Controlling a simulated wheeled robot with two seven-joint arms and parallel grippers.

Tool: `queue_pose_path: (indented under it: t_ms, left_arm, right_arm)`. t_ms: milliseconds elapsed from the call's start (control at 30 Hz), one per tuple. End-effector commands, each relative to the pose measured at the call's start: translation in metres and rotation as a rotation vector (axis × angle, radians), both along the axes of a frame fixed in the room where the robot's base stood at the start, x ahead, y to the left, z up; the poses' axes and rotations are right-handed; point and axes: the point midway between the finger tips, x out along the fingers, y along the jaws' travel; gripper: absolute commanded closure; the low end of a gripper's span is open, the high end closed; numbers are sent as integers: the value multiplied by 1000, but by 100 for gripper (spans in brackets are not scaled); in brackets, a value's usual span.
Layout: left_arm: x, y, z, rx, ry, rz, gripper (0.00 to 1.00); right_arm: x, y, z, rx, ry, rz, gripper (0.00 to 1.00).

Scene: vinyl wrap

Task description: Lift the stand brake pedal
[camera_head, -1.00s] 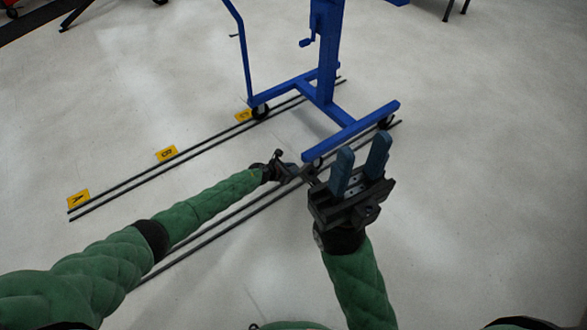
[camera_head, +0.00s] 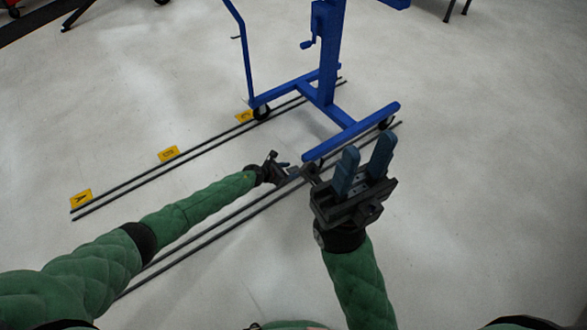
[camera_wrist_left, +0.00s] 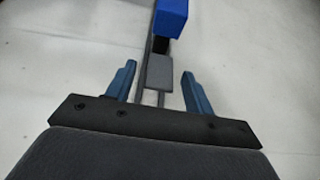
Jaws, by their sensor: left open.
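The blue stand (camera_head: 328,95) stands upright on wheels, with its low base near the floor rails. In the left wrist view, a flat grey brake pedal (camera_wrist_left: 157,72) juts toward me from under the blue base end (camera_wrist_left: 171,14). My left gripper (camera_head: 286,168) is open, low at the near end of the base. Its two blue fingers stand on either side of the pedal, apart from it, with nothing held. In the head view the pedal is too small and dark to make out clearly. My right gripper (camera_head: 364,150) is open and empty, its fingers pointing up in front of the base.
Thin dark rails (camera_head: 190,156) run along the floor on both sides of the stand's base. Yellow letter markers (camera_head: 168,153) lie by the far rails. A wheel (camera_head: 261,112) sits under the stand's left end. The pale floor (camera_head: 490,180) at right is clear.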

Motion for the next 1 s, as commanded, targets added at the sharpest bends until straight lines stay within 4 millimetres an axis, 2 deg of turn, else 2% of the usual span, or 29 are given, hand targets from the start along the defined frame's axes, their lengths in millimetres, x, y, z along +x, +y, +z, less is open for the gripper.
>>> queue_pose_path:
  t_ms: [100,300,1000]
  left_arm:
    - [-10,14,12,1,0,-1,47]
    - [-20,27,21,-1,0,1,47]
    - [-22,30,23,-1,0,1,47]
  right_arm:
    - [-1,-3,13,18,-8,5,64]
    - [-1,-4,20,25,-14,-7,64]
    - [-1,-6,16,13,-7,-16,64]
